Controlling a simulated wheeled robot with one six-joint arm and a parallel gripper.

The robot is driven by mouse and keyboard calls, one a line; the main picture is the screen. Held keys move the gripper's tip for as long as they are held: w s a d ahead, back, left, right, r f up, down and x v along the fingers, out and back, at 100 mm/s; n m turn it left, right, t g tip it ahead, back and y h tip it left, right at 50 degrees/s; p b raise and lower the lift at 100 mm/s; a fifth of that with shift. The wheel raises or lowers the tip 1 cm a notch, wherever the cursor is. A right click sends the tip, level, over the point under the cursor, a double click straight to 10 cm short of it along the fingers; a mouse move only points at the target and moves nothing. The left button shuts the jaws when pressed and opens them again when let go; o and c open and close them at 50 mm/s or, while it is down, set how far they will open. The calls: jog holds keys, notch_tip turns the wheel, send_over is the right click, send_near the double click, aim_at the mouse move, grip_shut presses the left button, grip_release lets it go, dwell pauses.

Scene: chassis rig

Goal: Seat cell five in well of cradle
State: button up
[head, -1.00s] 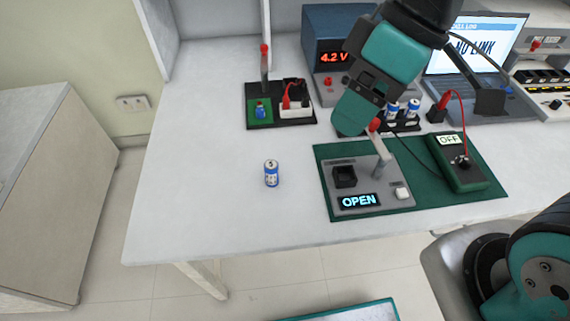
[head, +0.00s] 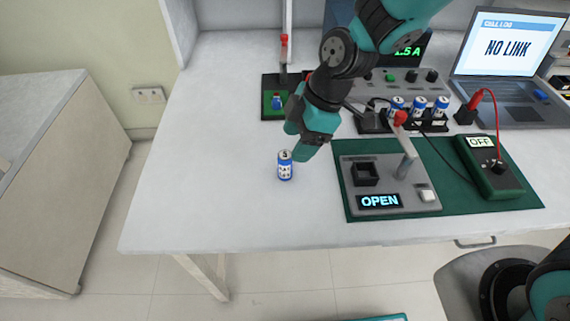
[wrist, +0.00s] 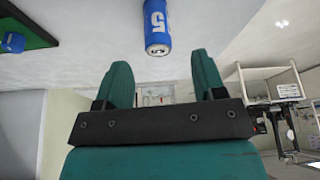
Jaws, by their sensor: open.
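Cell five (head: 285,166) is a small blue and white cylinder standing upright on the bare table, left of the green mat. In the wrist view the cell (wrist: 157,28) shows its "5" and lies beyond the gap between the fingertips, not gripped. My gripper (head: 300,138) is open, just above and behind the cell in the head view; its two teal fingers (wrist: 163,75) are spread and empty in the wrist view. The cradle (head: 388,184) is a grey block on the mat with a dark square well (head: 365,174), a red-topped lever (head: 403,145) and a display reading "OPEN".
A green meter (head: 489,167) reading "OFF" sits at the mat's right. Several blue and white cells (head: 418,106) stand in a rack behind the mat. A laptop (head: 510,60) shows "NO LINK". The table left of cell five is clear.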

aim_at(288, 154)
jog(key=x, duration=0.6)
jog(key=shift+w+a+f, duration=0.1)
jog(key=shift+a+f, duration=0.05)
jog(key=shift+f, duration=0.05)
jog(key=shift+c, duration=0.4)
jog(key=c, duration=1)
